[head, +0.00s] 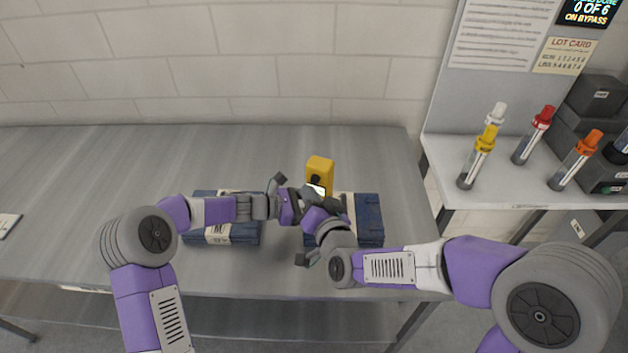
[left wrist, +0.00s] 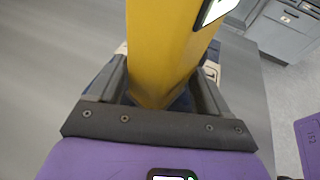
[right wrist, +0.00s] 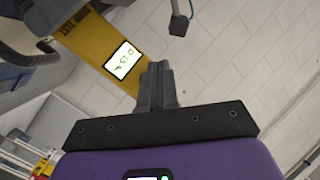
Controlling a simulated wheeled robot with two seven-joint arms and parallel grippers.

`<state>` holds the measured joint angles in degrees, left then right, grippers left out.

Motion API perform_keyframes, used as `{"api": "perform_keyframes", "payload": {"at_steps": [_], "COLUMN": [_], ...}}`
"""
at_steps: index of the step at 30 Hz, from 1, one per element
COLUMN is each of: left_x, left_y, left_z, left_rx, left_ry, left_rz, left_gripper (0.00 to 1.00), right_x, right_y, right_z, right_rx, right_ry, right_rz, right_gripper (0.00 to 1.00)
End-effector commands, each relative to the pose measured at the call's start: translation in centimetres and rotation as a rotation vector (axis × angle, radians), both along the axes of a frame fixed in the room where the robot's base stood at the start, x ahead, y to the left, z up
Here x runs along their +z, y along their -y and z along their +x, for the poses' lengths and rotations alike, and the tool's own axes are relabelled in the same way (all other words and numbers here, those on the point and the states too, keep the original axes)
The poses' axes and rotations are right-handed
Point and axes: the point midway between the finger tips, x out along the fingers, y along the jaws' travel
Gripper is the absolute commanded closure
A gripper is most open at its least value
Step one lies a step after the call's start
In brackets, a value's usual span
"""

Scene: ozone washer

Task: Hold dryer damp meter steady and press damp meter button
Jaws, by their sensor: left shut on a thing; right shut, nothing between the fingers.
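The yellow damp meter (head: 320,168) stands upright above the table, with a small lit display (head: 317,190) on its face. My left gripper (head: 305,197) is shut on the meter; the left wrist view shows the yellow body (left wrist: 165,50) between its two fingers. My right gripper (head: 330,202) is shut and empty, close in front of the meter. In the right wrist view its closed fingertips (right wrist: 159,68) lie beside the lit display (right wrist: 123,60). I cannot tell whether they touch the meter. I cannot make out the button clearly.
Folded dark blue bundles with pale bands, one left (head: 232,236) and one right (head: 368,220), lie on the grey table (head: 120,180). A side shelf (head: 445,165) at right holds several colour-capped tubes and dark boxes. The table's left part is mostly clear. A brick wall stands behind.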

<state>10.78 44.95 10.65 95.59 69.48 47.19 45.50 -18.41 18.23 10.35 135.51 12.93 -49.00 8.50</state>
Motion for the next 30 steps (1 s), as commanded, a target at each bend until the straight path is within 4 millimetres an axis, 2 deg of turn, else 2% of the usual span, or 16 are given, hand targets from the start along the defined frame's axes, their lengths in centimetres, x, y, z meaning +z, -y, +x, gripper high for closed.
{"api": "perform_keyframes", "payload": {"at_steps": [5, 18, 30], "left_x": [0.0, 0.0, 0.0], "left_y": [0.0, 0.0, 0.0], "left_z": [0.0, 0.0, 0.0], "left_rx": [0.0, 0.001, 0.001], "left_ry": [0.0, 0.0, 0.0], "left_rz": [0.001, 0.001, 0.001], "left_gripper": [0.39, 0.39, 0.39], "right_x": [0.0, 0.0, 0.0], "right_y": [-0.4, -1.8, -1.9], "right_z": [-0.8, -4.4, -4.6], "right_rx": [0.003, 0.001, 0.0], "right_ry": [-0.001, 0.0, 0.0], "right_rz": [0.0, 0.0, 0.0], "right_gripper": [1.0, 1.0, 1.0]}}
